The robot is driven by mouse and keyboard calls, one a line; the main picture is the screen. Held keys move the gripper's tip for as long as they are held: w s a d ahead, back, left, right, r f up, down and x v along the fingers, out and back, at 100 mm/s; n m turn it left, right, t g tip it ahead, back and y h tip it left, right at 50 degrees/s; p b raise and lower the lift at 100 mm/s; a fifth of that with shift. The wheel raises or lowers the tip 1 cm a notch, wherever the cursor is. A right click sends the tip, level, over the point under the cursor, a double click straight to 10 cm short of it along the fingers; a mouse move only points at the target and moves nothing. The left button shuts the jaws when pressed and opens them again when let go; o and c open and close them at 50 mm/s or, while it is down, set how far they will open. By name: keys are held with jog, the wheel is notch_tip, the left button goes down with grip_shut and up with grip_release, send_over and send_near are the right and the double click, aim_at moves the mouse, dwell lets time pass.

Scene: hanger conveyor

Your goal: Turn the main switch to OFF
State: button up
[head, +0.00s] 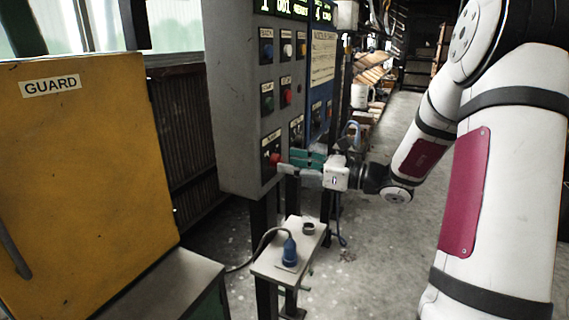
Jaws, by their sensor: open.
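The grey control panel (232,110) stands in the middle of the head view, with several labelled knobs and buttons on its front. A red knob (275,159) sits low on the panel; its label is too small to read, so I cannot tell for sure that it is the main switch. My gripper (288,163) is open, its fingers pointing left at the panel, right by the red knob. I cannot tell whether the fingers touch the knob. The knob's turn position is not readable.
A yellow guard door (85,150) stands at the left. A small metal table (268,268) below the panel carries a blue plug (289,252) with a cable and a dark ring (308,228). A blue panel (321,80) adjoins the grey one. Floor on the right is partly clear.

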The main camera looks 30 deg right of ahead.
aim_at(276, 161)
jog(key=shift+x, duration=1.3)
jog(key=shift+c, duration=0.5)
jog(key=c, duration=1)
jog(key=shift+c, duration=0.2)
